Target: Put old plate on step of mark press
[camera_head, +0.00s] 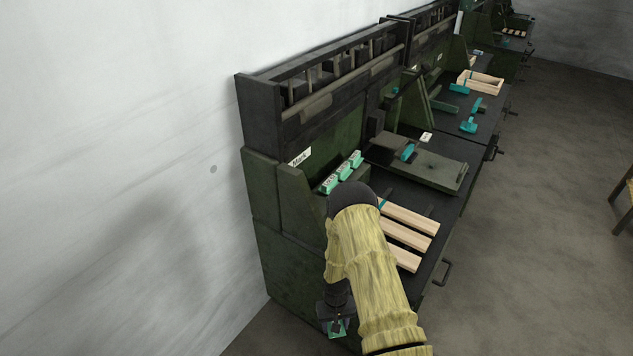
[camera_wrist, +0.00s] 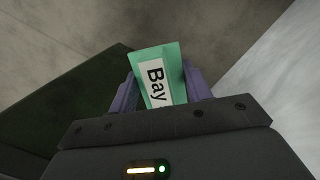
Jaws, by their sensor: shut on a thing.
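A green plate with a white label reading "Bay" (camera_wrist: 157,78) is between the two purple fingers of my gripper (camera_wrist: 162,86) in the wrist view. My gripper (camera_head: 336,322) is shut on it. In the head view the plate (camera_head: 338,330) shows as a small green patch low in the picture, in front of the bench's near end and apart from the worktop. A white sign reading "Mark" (camera_head: 300,157) marks the near station. Its press and step cannot be made out clearly; my arm hides part of this station.
Several green labelled blocks (camera_head: 342,172) stand in a row below the sign. Pale wooden slats (camera_head: 409,217) lie on the dark worktop to the right. A hinged-looking board (camera_head: 430,170) and a wooden crate (camera_head: 480,82) are farther back. A white wall borders the left; open floor lies right.

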